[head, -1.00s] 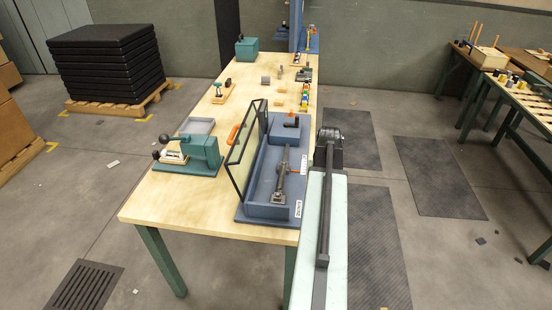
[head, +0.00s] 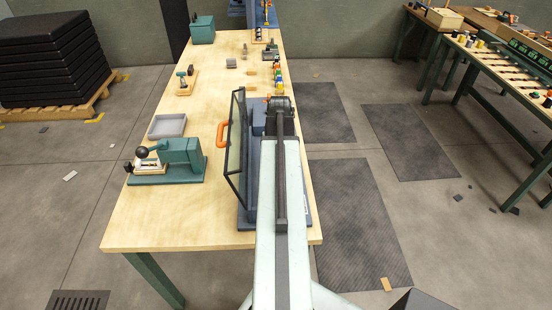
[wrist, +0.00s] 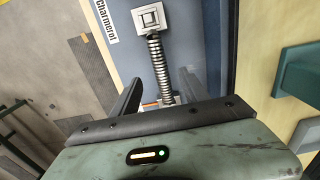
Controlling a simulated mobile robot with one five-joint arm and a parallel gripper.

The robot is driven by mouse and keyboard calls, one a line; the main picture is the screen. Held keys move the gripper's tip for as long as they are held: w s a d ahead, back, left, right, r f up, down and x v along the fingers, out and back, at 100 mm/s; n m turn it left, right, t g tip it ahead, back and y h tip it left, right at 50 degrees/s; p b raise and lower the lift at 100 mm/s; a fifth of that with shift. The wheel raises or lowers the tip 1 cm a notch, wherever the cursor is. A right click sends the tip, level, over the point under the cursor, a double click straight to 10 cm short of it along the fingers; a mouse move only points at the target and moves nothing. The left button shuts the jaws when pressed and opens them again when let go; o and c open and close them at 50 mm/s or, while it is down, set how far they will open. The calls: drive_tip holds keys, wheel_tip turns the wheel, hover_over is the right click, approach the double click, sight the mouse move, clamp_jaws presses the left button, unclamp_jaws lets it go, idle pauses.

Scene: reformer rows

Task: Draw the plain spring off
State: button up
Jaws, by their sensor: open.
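In the wrist view a bare grey coil spring (wrist: 157,55) stretches from a square metal block (wrist: 149,18) down towards my gripper. My gripper (wrist: 160,88) is open, with one dark finger on each side of the spring's lower part. I cannot tell whether either finger touches it. The spring's lower end is partly hidden behind my gripper body, beside a small orange and white patch. In the head view my arm covers most of the blue fixture (head: 245,217), and the spring is hidden there.
A framed clear guard (head: 236,150) with an orange handle (head: 222,134) stands on the fixture's left side. A green lever press (head: 180,158) and a grey tray (head: 167,126) lie further left. Small parts line the table's far right edge.

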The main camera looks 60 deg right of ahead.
wheel_tip(320, 180, down, 8)
drive_tip(key=b, duration=0.7)
drive_tip(key=shift+r, duration=0.3)
clamp_jaws()
drive_tip(key=shift+w+r, duration=0.1)
drive_tip(key=shift+r, duration=0.05)
